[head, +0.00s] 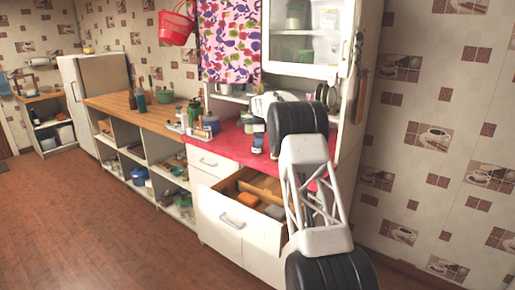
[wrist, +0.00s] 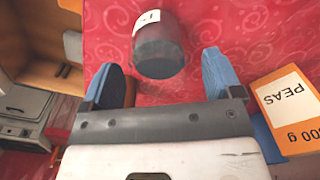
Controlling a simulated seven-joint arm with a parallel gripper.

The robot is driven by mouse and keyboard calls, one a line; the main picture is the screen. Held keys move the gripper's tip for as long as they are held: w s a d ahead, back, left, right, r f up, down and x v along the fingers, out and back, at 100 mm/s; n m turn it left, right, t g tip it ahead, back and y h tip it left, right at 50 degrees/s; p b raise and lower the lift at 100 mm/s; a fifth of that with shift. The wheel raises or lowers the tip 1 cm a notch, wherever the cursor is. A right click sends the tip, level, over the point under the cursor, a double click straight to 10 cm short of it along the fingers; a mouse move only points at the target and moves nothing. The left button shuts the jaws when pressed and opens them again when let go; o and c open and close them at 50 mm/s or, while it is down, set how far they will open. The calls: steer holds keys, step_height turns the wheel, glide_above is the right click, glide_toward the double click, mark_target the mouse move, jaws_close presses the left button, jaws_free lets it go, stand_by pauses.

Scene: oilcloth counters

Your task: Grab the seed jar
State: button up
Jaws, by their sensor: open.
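A dark grey jar with a white label, likely the seed jar (wrist: 160,57), stands on the red patterned cloth in the wrist view. My gripper (wrist: 163,72) has its two blue fingers wide apart, one to each side of the jar's near part, with nothing held. The jar lies between and just beyond the fingertips; I cannot tell their height above it. The label's text is mostly unreadable.
An orange box marked PEAS (wrist: 290,108) stands close to the right finger. An open drawer (head: 262,228) sticks out below the red counter (head: 222,148). A glass-fronted cabinet (head: 305,48) hangs above. Several small containers stand on the counter to the left of my arm.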

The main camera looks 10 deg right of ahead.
steer(key=shift+f, duration=0.95)
steer(key=c, duration=1.1)
